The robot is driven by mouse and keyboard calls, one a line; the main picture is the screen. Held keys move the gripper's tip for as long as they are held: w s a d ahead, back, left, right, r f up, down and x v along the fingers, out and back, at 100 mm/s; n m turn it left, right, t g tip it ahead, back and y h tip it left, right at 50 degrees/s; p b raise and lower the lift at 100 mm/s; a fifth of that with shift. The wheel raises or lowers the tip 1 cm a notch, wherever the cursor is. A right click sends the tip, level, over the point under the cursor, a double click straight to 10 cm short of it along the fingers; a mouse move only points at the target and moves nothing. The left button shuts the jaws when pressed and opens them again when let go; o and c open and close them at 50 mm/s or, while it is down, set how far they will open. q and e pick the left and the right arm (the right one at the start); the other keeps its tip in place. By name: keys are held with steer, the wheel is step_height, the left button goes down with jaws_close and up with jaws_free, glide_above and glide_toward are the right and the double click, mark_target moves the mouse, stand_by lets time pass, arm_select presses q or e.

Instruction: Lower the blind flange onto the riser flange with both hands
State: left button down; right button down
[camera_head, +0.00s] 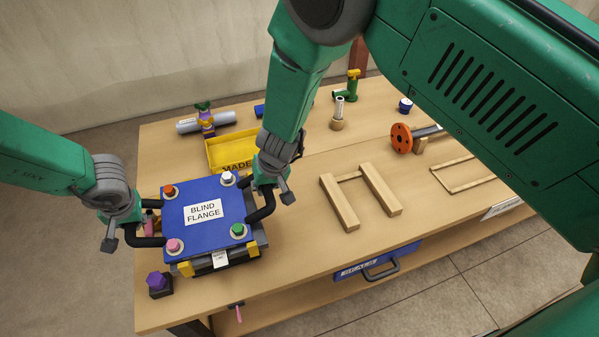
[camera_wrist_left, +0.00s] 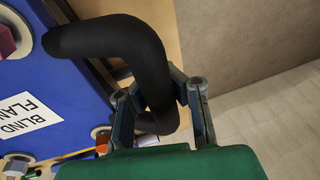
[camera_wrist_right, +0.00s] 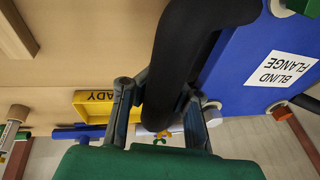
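The blind flange (camera_head: 184,212) is a square blue plate with a white label and coloured fittings at its corners: red-orange, white, green and pink. It lies roughly level over the grey riser flange (camera_head: 258,240), which it mostly hides. I cannot tell whether the two touch. My left gripper (camera_head: 147,221) is closed around the black left handle, seen in the left wrist view (camera_wrist_left: 155,80). My right gripper (camera_head: 264,187) is closed around the black right handle, which shows between its fingers in the right wrist view (camera_wrist_right: 170,70).
A yellow tray (camera_head: 228,150) stands just behind the flange. A purple knob on a dark block (camera_head: 159,283) is near the front left corner. A wooden frame (camera_head: 345,198) lies to the right. An orange flanged pipe (camera_head: 402,138) is further right. Table between these is bare.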

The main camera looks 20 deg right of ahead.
arm_select(q)
steer(key=shift+w+a+f, duration=0.1)
steer(key=shift+a+f, duration=0.1)
steer(key=shift+a, duration=0.1)
arm_select(e)
steer(key=shift+w+f, duration=0.15)
arm_select(q)
steer(key=shift+d+g, duration=0.15)
steer(key=shift+g, duration=0.15)
arm_select(e)
steer(key=shift+a, duration=0.1)
arm_select(q)
steer(key=shift+w+d+f, duration=0.1)
steer(key=shift+f, duration=0.25)
arm_select(e)
steer(key=shift+w+f+g, duration=0.1)
steer(key=shift+f+g, duration=0.15)
steer(key=shift+g, duration=0.15)
arm_select(q)
steer(key=shift+g, duration=0.3)
steer(key=shift+f, duration=0.45)
arm_select(e)
steer(key=shift+f, duration=0.45)
arm_select(q)
steer(key=c, duration=2.2)
jaws_free()
arm_select(e)
steer(key=c, duration=2.2)
jaws_free()
steer(key=shift+f, duration=0.1)
